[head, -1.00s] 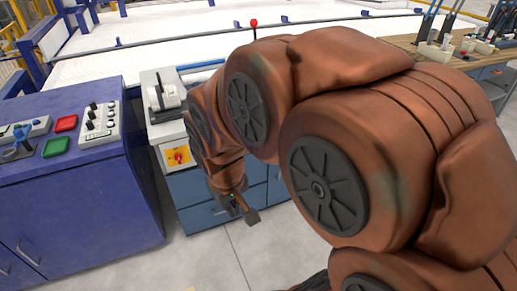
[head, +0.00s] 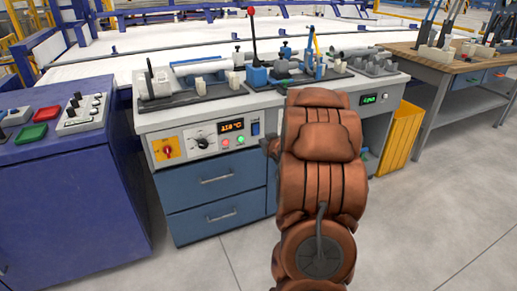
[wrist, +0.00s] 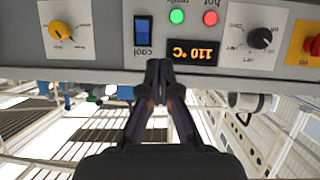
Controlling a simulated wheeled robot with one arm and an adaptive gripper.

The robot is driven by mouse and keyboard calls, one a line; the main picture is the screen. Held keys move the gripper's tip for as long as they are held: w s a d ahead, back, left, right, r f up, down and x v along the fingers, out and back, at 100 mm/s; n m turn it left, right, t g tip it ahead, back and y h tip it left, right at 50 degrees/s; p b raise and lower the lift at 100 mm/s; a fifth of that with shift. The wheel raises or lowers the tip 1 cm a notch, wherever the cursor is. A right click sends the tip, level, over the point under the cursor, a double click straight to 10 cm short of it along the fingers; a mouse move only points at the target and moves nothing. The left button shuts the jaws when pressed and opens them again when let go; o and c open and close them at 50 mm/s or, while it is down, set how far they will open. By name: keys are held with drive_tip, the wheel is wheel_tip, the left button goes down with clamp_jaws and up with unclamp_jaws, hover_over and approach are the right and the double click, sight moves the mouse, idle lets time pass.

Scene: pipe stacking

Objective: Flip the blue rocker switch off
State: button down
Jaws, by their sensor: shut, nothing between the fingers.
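The blue rocker switch (head: 255,128) is on the grey front panel of the workbench, right of the orange temperature display (head: 231,126). In the wrist view, which is upside down, the switch (wrist: 143,31) sits in a dark frame beside the word "cool", and the display (wrist: 192,51) reads 110 °C. My gripper (wrist: 159,66) is shut and empty, its fingertips close to the panel edge beside the switch. Contact cannot be told. In the head view my gripper (head: 270,147) is partly hidden by my arm, just below and right of the switch.
Beside the switch are a green light (wrist: 177,16), a red light (wrist: 211,18), a black dial (wrist: 261,38) and a yellow knob (wrist: 61,30). A red rotary switch (head: 167,151) is at the panel's left. Drawers (head: 215,180) lie below. Clear floor is in front.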

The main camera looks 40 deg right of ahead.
sight(256, 135)
drive_tip(key=d+f+t+b, duration=0.2)
drive_tip(key=d+f, duration=0.2)
drive_tip(key=shift+s+d+f+t, duration=0.2)
drive_tip(key=shift+s+t, duration=0.1)
drive_tip(key=shift+s, duration=0.15)
drive_tip(key=shift+b+x, duration=1.35)
drive_tip(key=shift+x, duration=5.65)
